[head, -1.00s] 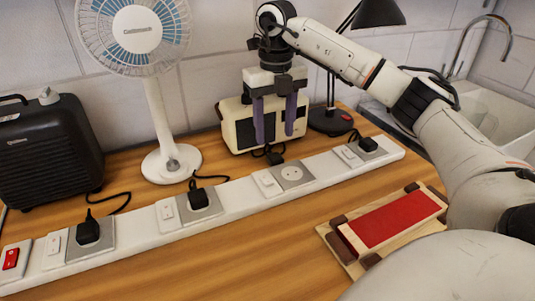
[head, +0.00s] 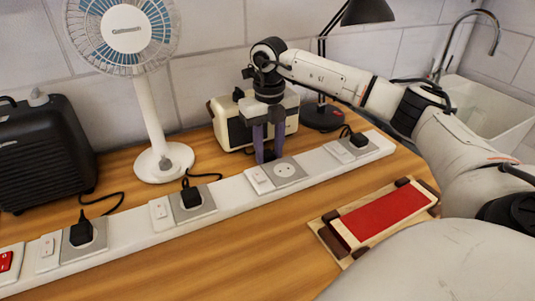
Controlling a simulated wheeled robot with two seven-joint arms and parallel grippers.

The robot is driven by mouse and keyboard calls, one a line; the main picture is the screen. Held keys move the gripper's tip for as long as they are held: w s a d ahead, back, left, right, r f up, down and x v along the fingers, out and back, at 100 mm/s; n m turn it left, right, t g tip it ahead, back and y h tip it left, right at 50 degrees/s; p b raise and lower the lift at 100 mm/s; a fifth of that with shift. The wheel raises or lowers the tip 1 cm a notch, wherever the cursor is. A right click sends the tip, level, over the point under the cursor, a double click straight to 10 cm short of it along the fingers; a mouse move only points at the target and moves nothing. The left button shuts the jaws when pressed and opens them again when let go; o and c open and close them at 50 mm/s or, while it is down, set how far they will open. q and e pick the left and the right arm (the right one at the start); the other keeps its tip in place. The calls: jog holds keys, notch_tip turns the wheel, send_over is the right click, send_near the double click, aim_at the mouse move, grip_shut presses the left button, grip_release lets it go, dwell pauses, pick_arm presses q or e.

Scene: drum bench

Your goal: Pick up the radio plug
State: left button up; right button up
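The radio plug (head: 269,155) is small and black. It sits on the wooden bench in front of the cream radio (head: 229,130), just behind the white power strip. My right gripper (head: 268,153) points down in front of the radio, with its two purple fingers on either side of the plug. The fingers look closed in on the plug, which they partly hide. The plug appears to be still at bench level. The gripper and wrist cover part of the radio. My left gripper is not in view.
The power strip (head: 230,198) crosses the bench, with an empty socket (head: 285,170) near the gripper and several black plugs in others. A fan (head: 163,160) stands left, a black lamp (head: 324,116) right. A red-topped wooden block (head: 383,217) lies in front.

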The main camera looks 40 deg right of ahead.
aim_at(269, 155)
jog(key=c, duration=0.6)
jog(key=shift+r, duration=0.15)
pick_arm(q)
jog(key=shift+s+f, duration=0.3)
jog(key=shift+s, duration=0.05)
pick_arm(e)
notch_tip(269, 155, up, 10)
pick_arm(q)
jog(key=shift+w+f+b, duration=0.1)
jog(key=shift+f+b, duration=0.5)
jog(key=shift+b, duration=0.15)
pick_arm(e)
jog(key=shift+s+a+f, duration=0.2)
jog(key=shift+s+a, duration=0.25)
jog(key=shift+s, duration=0.9)
jog(key=shift+s+a+f, duration=0.2)
jog(key=shift+s+a, duration=0.25)
jog(key=shift+s, duration=0.95)
jog(key=shift+s+a+f, duration=0.2)
jog(key=shift+s+a, duration=0.25)
jog(key=shift+s, duration=0.9)
jog(key=shift+f, duration=0.25)
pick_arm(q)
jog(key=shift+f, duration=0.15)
pick_arm(e)
jog(key=shift+f, duration=0.25)
